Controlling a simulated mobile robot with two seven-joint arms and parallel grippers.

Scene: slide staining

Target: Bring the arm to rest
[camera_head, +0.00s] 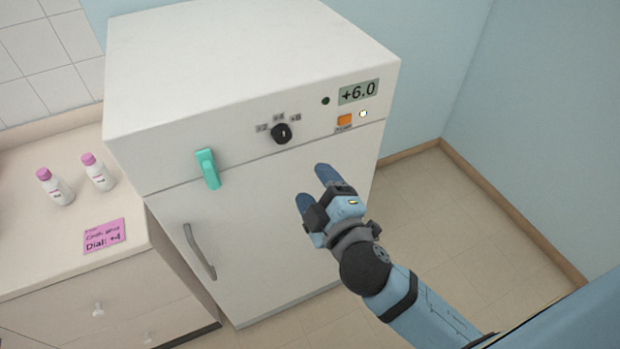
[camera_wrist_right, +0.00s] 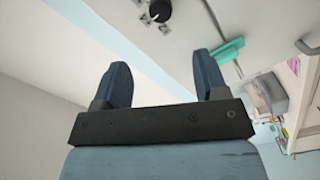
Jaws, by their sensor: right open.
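My right gripper (camera_head: 314,187) is open and empty in front of the white fridge (camera_head: 250,65), below its control panel. In the right wrist view my right gripper (camera_wrist_right: 162,85) shows its two blue fingers spread apart with nothing between them. The fridge has a black dial (camera_head: 281,133), an orange button (camera_head: 345,120) with a lit lamp beside it, and a display (camera_head: 358,92) reading +6.0. The dial also shows at the top of the wrist view (camera_wrist_right: 159,10). My left gripper is in neither view.
A teal latch (camera_head: 207,169) and a grey handle (camera_head: 200,252) are on the fridge front; the door looks shut. The counter (camera_head: 30,240) at left holds two pink-capped bottles (camera_head: 56,187) (camera_head: 98,172) and a pink note (camera_head: 104,237) reading Dial: +4. Open floor (camera_head: 440,220) lies to the right.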

